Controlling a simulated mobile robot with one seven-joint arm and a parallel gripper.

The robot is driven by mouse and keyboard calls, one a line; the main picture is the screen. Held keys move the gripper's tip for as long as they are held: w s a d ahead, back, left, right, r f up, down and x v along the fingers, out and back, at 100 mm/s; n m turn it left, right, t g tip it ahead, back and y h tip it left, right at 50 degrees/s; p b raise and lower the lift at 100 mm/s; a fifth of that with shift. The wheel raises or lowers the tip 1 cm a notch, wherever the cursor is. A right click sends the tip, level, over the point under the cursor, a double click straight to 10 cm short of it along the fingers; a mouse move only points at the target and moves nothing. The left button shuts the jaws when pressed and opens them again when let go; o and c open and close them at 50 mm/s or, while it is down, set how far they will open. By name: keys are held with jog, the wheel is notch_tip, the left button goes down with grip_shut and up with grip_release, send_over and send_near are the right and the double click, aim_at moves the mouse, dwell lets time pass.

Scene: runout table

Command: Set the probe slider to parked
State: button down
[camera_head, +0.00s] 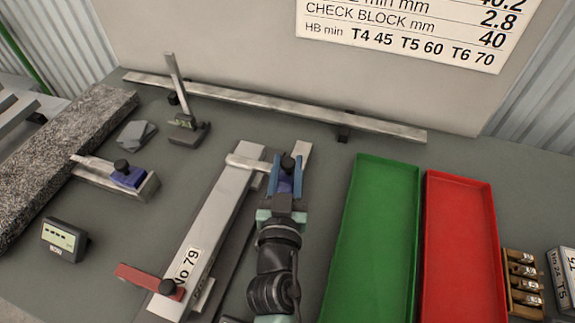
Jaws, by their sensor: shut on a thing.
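My gripper (285,182) reaches up from the bottom middle over the top right end of the long grey fixture marked No 79 (215,225). Its blue fingers are shut around a small black knob (288,162). The knob sits by a pale metal bar (303,152) at the fixture's upper end. The part under the knob is mostly hidden by my gripper, and I cannot tell which mark it stands at. A second slider, with a blue block (128,177) and black knob, rests on a short metal rail (100,180) at the left.
A green tray (340,290) and a red tray (432,290) lie close on the right. A gauge stand (187,130) and small display (64,240) stand left. A long straightedge (270,100) lies behind.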

dwell(0.7)
jog(key=w+d, duration=0.1)
jog(key=w, duration=0.2)
jog(key=w+d, duration=0.1)
jog(key=w, duration=0.2)
jog(key=w+d, duration=0.1)
jog(key=w, duration=0.3)
jog(key=shift+d+f+p, duration=0.1)
jog(key=shift+d+p, duration=0.05)
jog(key=shift+p, duration=0.15)
jog(key=shift+s+r, duration=0.15)
jog(key=shift+r, duration=0.05)
jog(key=c, duration=0.9)
grip_release()
jog(key=o, duration=0.4)
jog(key=shift+f, duration=0.1)
jog(key=shift+c, duration=0.2)
